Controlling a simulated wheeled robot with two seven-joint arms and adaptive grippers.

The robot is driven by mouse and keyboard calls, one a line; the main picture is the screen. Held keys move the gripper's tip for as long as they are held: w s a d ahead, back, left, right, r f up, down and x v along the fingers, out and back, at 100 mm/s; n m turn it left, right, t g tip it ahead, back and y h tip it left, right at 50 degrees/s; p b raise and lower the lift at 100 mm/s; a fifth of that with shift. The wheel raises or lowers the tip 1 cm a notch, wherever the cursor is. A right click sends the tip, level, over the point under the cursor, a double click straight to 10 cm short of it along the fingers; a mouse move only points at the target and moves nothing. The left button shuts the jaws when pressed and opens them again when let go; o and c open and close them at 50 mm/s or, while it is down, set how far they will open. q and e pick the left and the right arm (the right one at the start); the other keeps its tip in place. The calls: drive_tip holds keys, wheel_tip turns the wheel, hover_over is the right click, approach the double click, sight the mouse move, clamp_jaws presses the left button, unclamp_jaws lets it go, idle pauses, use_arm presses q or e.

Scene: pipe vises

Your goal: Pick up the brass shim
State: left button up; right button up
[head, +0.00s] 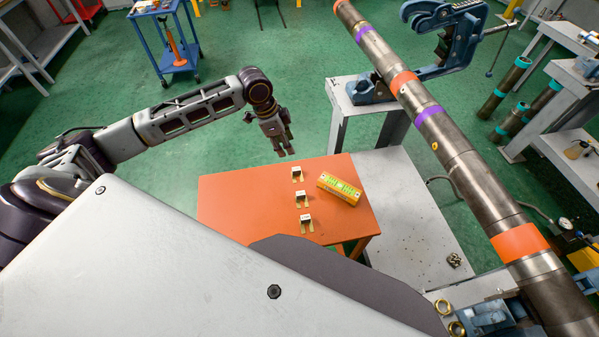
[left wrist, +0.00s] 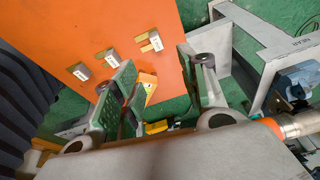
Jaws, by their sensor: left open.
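Several small slotted brass pieces that look like shims, each with a white tagged block, lie in a row on the orange table (head: 240,205). In the head view there is a far one (head: 297,174), a middle one (head: 302,201) and a near one (head: 305,222). The left wrist view shows them too, one (left wrist: 150,42) close to the fingers. Their tags are too small to read. My left gripper (head: 284,146) is open and empty, above and beyond the table's far edge, apart from the pieces. It also shows in the left wrist view (left wrist: 158,68). My right gripper is not in view.
An orange-yellow box with green marks (head: 340,188) lies right of the row. A long banded pipe (head: 455,150) crosses the right side, held by a blue vise (head: 445,35) on a grey stand. The table's left part is clear. A blue cart (head: 175,60) stands behind.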

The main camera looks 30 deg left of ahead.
use_arm(q)
drive_tip(key=shift+n, duration=0.3)
drive_tip(key=shift+a+n, duration=0.1)
drive_tip(key=shift+n, duration=0.2)
drive_tip(key=shift+f, duration=0.15)
hover_over(296, 169)
drive_tip(key=a, duration=0.1)
drive_tip(key=shift+s+a+f, duration=0.1)
drive_tip(key=shift+f, duration=1.95)
drive_tip(key=shift+s+a+f, duration=0.1)
drive_tip(key=shift+f, duration=1.9)
drive_tip(key=shift+f, duration=0.1)
drive_tip(key=shift+s+x, duration=0.1)
drive_tip(key=shift+x, duration=1.15)
drive_tip(key=shift+s+x, duration=0.15)
drive_tip(key=shift+x, duration=1.05)
clamp_jaws()
